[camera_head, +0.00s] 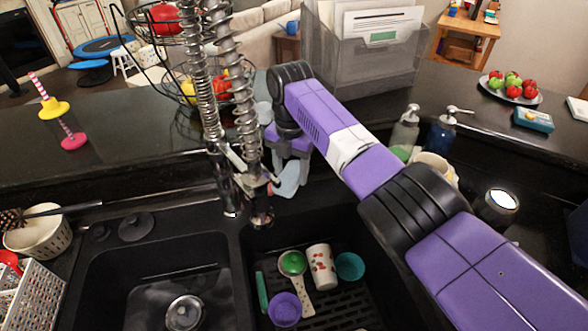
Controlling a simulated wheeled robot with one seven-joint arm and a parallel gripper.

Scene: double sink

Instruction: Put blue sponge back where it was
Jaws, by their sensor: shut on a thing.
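My gripper (289,158), purple and at the end of my purple arm, points down behind the spring faucet, close to the raised counter's edge. It is shut on a pale blue piece, which I take to be the blue sponge (287,182). The sponge hangs below the fingers, above the back of the right sink basin. The faucet partly covers the gripper and the fingertips are hard to make out. I cannot tell whether the sponge touches anything behind it.
The spring faucet (246,120) stands just left of my gripper. The right basin holds a patterned cup (321,267), a purple cup (285,309) and a teal cup (350,266). Soap bottles (405,132) stand right of my arm. A file holder (362,60) stands behind.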

